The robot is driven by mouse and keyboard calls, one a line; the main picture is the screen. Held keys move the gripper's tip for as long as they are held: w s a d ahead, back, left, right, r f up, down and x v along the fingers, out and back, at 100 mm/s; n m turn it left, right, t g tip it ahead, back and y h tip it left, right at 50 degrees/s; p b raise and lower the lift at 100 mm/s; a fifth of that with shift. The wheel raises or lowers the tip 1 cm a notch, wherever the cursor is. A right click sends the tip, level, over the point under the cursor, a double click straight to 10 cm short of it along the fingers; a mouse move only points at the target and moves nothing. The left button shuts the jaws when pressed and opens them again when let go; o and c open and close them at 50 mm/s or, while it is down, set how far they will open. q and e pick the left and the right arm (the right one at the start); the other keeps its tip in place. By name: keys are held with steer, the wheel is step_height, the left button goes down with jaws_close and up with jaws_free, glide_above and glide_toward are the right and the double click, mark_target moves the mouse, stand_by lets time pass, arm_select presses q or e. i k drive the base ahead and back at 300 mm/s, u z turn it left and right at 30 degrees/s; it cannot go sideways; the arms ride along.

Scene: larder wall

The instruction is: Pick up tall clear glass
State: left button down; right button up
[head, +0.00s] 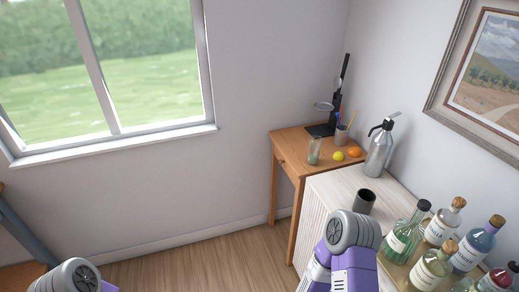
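A tall clear glass (314,151) with a greenish tint stands upright on the small wooden table in the corner, near its front left edge. Neither gripper shows in the head view. My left arm shows only as a rounded grey and purple link at the bottom left corner. My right arm shows as a grey and purple link at the bottom, in front of the white cabinet and well short of the glass. Nothing covers the glass.
The wooden table (289,142) also holds a yellow fruit (338,156), an orange fruit (354,152), a pencil cup (341,136) and a black stand (336,112). The white cabinet (333,184) bears a soda siphon (378,150), a dark cup (364,201) and several bottles.

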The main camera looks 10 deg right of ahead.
mark_target(314, 151)
steer(key=u, duration=0.5)
steer(key=i, duration=1.05)
steer(key=z, duration=0.8)
